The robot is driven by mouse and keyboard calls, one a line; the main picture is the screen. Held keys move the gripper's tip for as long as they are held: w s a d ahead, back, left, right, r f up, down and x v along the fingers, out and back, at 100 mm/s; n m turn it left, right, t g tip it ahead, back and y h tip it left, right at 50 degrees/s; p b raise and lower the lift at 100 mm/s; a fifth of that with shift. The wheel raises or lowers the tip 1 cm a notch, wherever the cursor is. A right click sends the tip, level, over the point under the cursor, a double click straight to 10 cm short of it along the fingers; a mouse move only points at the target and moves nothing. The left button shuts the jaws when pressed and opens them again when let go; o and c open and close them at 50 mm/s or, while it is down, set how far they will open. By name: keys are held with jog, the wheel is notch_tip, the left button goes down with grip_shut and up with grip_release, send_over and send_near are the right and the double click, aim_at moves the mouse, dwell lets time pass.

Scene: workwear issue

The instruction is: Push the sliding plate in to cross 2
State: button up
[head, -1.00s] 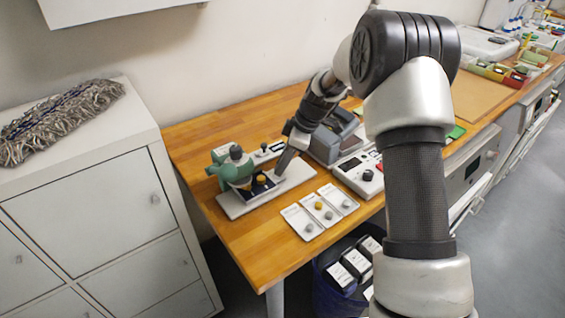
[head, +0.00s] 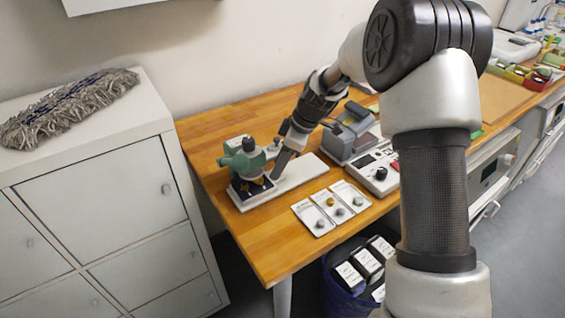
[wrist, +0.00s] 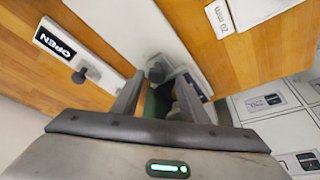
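The green press (head: 243,161) stands on a long white base (head: 300,175) near the table's left end. The dark blue sliding plate (head: 252,188) lies on the base at the press, partly under its head; a little yellow shows on it. Cross marks cannot be made out. My gripper (head: 274,174) reaches down to the base, just right of the press and close to the plate; contact cannot be told. In the wrist view my gripper (wrist: 159,80) has its fingers apart, with the green press (wrist: 156,104) and a dark knob showing between them.
Three white cards (head: 331,207) with round pieces lie in front. A grey device (head: 350,135) and a control box (head: 372,172) stand to the right. A bin (head: 360,268) is below the table's edge.

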jog(key=shift+w+d, duration=0.1)
jog(key=shift+d, duration=0.05)
jog(key=shift+d+r, duration=0.1)
jog(key=shift+r, duration=0.15)
jog(key=v, duration=1.6)
jog(key=shift+r, duration=0.4)
jog(key=s+d+r+m+t+h+p, duration=0.1)
jog(key=s+d+r+m+h+p, duration=0.1)
jog(key=s+r+m, duration=0.35)
jog(key=s+d+r+m+t+h+p, duration=0.1)
jog(key=s+d+r+m+p, duration=0.15)
jog(key=s+r, duration=0.5)
jog(key=s+d+f+m+t+h+p, duration=0.1)
jog(key=s+m, duration=0.6)
jog(key=s, duration=0.9)
jog(key=d+t+p, duration=0.1)
jog(key=d+p, duration=0.1)
jog(key=d, duration=0.1)
jog(key=shift+s+d+m+t+h, duration=0.15)
jog(key=shift+d+m+t+h, duration=0.15)
jog(key=shift+m+t, duration=0.1)
